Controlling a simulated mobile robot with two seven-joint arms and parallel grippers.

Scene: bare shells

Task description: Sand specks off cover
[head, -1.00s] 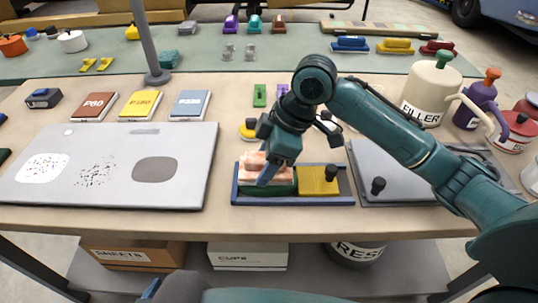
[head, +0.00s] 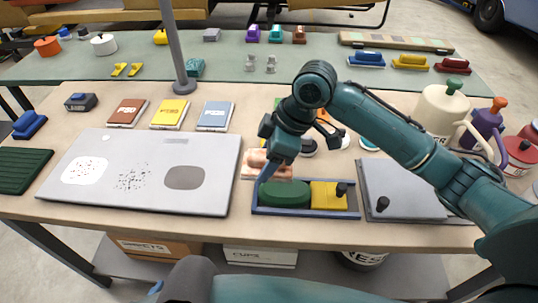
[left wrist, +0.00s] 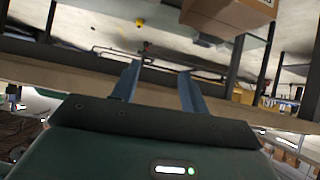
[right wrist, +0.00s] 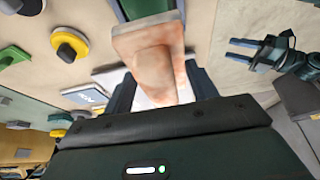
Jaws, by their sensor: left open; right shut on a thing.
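The cover is a light grey panel (head: 215,150) lying flat at the left of the table in the head view. It bears a white patch with reddish specks (head: 85,170), a cluster of black specks (head: 132,179) and a plain dark grey patch (head: 184,177). My right gripper (head: 272,172) is shut on a tan-pink block (right wrist: 155,55), held just behind the blue tray (head: 300,213). The block's lower side is partly hidden. My left gripper (left wrist: 158,85) is open and empty, facing the table's underside and shelf.
A green block (head: 285,194) and a yellow block (head: 328,196) sit in the tray. A grey sheet (head: 400,185) lies right of it. Filler bottle (head: 440,110) stands at the right.

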